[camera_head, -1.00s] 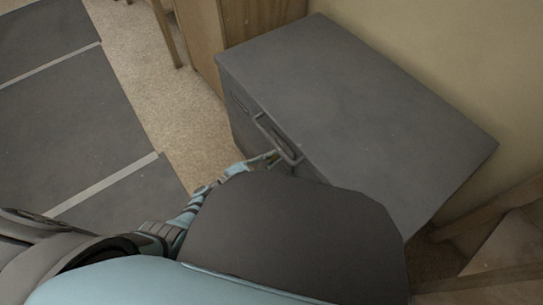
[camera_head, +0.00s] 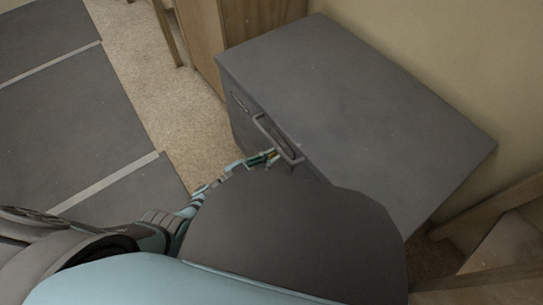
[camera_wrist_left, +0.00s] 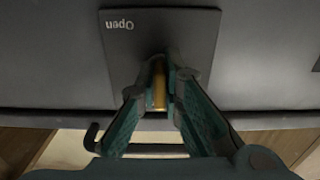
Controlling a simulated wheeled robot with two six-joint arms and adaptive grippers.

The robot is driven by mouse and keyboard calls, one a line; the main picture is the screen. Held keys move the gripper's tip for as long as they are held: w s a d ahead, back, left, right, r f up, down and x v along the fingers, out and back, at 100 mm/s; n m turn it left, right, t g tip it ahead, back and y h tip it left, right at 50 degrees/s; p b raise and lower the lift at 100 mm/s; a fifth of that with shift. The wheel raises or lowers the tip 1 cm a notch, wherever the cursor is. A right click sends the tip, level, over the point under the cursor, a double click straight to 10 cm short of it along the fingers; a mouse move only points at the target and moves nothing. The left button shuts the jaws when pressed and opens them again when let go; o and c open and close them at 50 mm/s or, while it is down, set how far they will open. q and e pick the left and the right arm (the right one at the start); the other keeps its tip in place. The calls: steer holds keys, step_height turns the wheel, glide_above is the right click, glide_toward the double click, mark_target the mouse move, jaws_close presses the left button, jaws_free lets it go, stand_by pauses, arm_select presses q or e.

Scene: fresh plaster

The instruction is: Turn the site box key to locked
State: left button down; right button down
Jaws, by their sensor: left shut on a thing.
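The site box (camera_head: 350,110) is a dark grey chest with a flat lid, standing against the wall in the head view. A bar handle (camera_head: 278,138) is on its front. In the left wrist view, a dark plate (camera_wrist_left: 196,25) marked "Open" is on the box front, the word upside down. A brass-coloured key (camera_wrist_left: 158,88) stands out from this plate. My left gripper (camera_wrist_left: 160,84) is shut on the key, a finger on each side. It also shows at the box front in the head view (camera_head: 268,157), partly behind my arm. My right gripper is not in view.
Dark floor mats with pale strips (camera_head: 75,115) lie at the left. A wooden cabinet (camera_head: 235,30) stands behind the box, and wooden framing (camera_head: 490,225) is at the right. Speckled floor (camera_head: 175,115) is clear left of the box.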

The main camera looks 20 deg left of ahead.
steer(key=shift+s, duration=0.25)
arm_select(q)
steer(key=c, duration=1.7)
jaws_free()
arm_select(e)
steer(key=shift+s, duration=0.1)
arm_select(q)
steer(key=shift+s+a, duration=0.15)
steer(key=shift+a, duration=0.05)
steer(key=v, duration=1.1)
steer(key=shift+s+a, duration=0.15)
steer(key=shift+s, duration=0.1)
